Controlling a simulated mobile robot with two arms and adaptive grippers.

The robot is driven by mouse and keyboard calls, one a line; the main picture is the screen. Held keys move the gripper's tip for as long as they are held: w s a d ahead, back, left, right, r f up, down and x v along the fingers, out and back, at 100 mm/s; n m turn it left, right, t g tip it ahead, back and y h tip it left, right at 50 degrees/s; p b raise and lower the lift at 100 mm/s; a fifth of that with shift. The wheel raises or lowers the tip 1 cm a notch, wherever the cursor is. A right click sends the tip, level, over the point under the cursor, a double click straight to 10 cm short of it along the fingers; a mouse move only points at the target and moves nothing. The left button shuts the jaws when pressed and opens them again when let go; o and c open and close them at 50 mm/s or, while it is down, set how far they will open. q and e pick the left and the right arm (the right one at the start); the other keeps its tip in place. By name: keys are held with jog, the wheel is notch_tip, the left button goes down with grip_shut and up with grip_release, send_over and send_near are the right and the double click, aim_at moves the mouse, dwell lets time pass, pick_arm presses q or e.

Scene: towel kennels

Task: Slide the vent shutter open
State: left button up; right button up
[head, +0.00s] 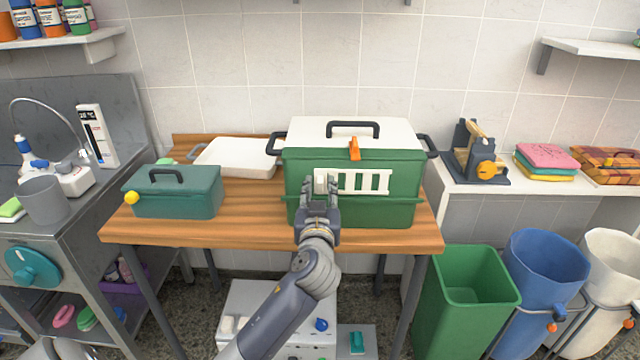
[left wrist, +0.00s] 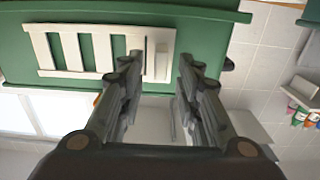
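The white slatted vent shutter (head: 364,181) is on the front of a green kennel box (head: 400,211) with a white lid (head: 305,132). Green shows between its bars. A raised white tab (left wrist: 157,60) stands at the shutter's left end in the head view. My left gripper (head: 320,190) is in front of that tab and partly hides it. In the left wrist view the two fingers (left wrist: 156,75) are spread, and the tab appears between their tips. I cannot tell whether either finger touches it. My right gripper is not in view.
An orange latch (head: 354,148) is above the vent. A smaller teal box (head: 178,192) and a white lidded tray (head: 236,158) share the wooden table (head: 255,232). Green (head: 468,290) and blue (head: 545,265) bins stand at the right. A metal sink counter is at the left.

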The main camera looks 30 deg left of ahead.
pick_arm(q)
jog(key=shift+x, duration=0.85)
jog(key=shift+c, duration=0.3)
grip_shut()
jog(key=shift+s+a, duration=0.65)
jog(key=shift+a, duration=0.4)
jog(key=shift+o, duration=0.3)
grip_release()
jog(key=v, duration=1.2)
